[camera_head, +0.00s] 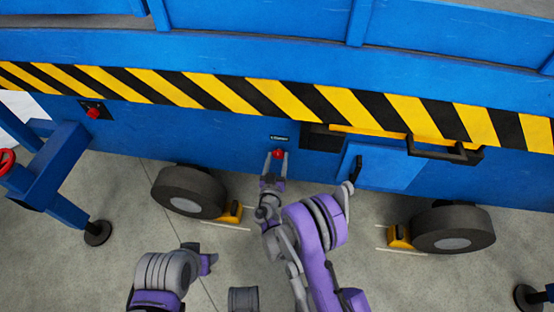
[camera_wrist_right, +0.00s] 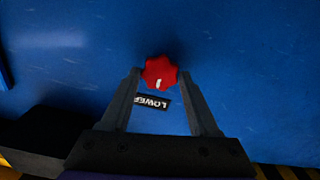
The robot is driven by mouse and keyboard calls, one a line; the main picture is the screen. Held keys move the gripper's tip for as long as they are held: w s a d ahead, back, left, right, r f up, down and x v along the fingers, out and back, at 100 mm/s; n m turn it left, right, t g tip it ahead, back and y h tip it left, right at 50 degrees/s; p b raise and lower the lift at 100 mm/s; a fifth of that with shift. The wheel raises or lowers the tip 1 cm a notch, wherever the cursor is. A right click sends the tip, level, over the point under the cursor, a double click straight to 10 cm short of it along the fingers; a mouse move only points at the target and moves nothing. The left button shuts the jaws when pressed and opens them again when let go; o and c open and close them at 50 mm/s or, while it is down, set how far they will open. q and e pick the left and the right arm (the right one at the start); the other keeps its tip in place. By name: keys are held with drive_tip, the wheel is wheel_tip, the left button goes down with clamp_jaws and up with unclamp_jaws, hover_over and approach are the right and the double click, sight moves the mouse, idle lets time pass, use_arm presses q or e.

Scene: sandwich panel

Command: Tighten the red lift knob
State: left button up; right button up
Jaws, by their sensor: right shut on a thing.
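The red lift knob (camera_head: 279,153) sits on the blue side panel of the machine, just under a small dark label. In the right wrist view the knob (camera_wrist_right: 160,71) is a red lobed disc with a short white mark, near a label reading "LOWER" (camera_wrist_right: 152,102). My right gripper (camera_head: 272,160) is shut on the knob. In the right wrist view one finger of the gripper (camera_wrist_right: 160,76) is on each side of it.
Another red knob (camera_head: 93,113) on a dark plate is on the panel at left. A blue stand (camera_head: 50,165) is at far left. Wheels (camera_head: 188,191) (camera_head: 455,228) with yellow chocks flank my right arm. A blue hatch (camera_head: 380,165) and black handle (camera_head: 445,151) are to its right.

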drive_tip(key=shift+m, duration=0.5)
drive_tip(key=o, duration=1.3)
drive_tip(key=shift+o, duration=0.2)
